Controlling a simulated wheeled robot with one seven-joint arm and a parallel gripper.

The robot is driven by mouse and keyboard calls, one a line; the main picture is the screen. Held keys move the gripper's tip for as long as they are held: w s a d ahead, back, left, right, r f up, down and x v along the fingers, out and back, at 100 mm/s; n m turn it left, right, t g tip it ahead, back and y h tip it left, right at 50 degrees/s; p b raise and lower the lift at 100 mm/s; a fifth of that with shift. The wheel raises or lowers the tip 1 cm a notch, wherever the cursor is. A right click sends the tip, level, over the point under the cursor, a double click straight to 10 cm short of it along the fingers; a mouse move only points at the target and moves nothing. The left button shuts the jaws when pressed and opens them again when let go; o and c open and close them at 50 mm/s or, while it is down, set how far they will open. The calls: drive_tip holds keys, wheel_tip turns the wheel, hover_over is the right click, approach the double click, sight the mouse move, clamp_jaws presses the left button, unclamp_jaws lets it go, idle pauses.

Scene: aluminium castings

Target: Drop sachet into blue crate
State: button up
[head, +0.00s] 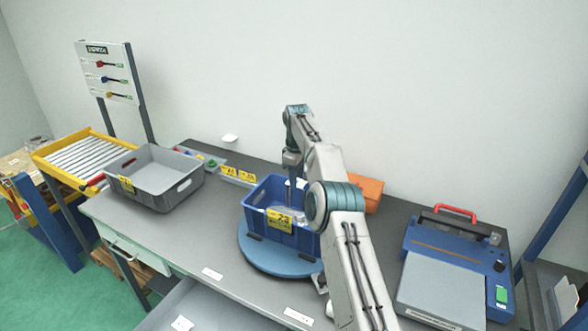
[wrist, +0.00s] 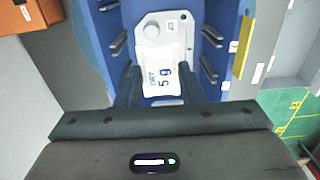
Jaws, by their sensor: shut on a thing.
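The blue crate (head: 256,217) stands on a round blue turntable (head: 262,258) in the middle of the bench, with a yellow label on its front. My gripper reaches down over the crate from above; in the wrist view its fingers (wrist: 160,88) are shut on the white sachet (wrist: 164,72), marked "DRY 5 g". The blue crate walls (wrist: 214,62) show on both sides of the sachet. My arm hides the crate's right part in the head view. I cannot tell how far the sachet is above the crate floor.
An orange box (head: 371,193) sits behind my arm. A blue device with a red handle (head: 455,211) stands at the right. The bench front holds white labels (head: 212,274) and is otherwise clear.

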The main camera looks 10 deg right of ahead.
sight(300, 186)
drive_tip(key=shift+d, duration=0.1)
drive_tip(key=s, duration=0.1)
drive_tip(key=s+f, duration=0.1)
drive_tip(key=s, duration=0.1)
drive_tip(key=shift+s+d+f, duration=0.1)
drive_tip(key=shift+s+d, duration=0.05)
drive_tip(key=shift+s, duration=0.15)
drive_tip(key=f, duration=0.1)
drive_tip(key=w+f, duration=0.1)
drive_tip(key=f, duration=0.2)
drive_tip(key=shift+w+f, duration=0.1)
drive_tip(key=shift+w, duration=0.3)
drive_tip(key=shift+s, duration=0.25)
drive_tip(key=o, duration=0.8)
drive_tip(key=shift+w, duration=0.1)
drive_tip(key=shift+o, duration=1.2)
